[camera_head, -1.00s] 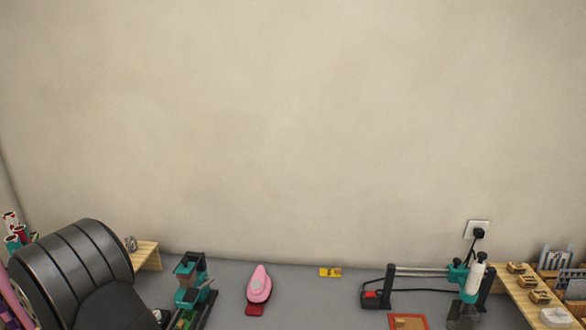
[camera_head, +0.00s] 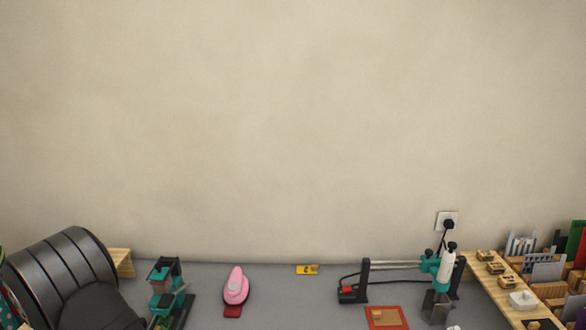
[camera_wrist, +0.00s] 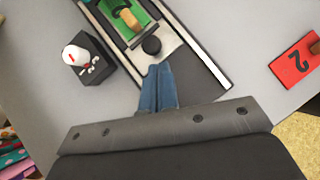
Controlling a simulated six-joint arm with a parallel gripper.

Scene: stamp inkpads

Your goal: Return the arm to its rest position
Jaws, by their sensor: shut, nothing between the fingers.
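My gripper (camera_wrist: 158,88) shows in the wrist view, its two blue fingers shut together with nothing between them. It is over the grey table, next to a dark device with pale edges (camera_wrist: 185,45) that has a green plate and a black knob. The fingertips overlap the device's near edge in the picture; I cannot tell whether they touch it. The head view does not show my gripper, so the arm's overall pose is hidden there.
In the wrist view, a black block (camera_wrist: 99,75) stands left of the fingers and a red plate marked 2 (camera_wrist: 294,62) lies right. In the head view, a teal press (camera_head: 168,285), pink stamp (camera_head: 236,286), orange-framed pad (camera_head: 386,318) and wooden shelf (camera_head: 480,272) stand along the wall.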

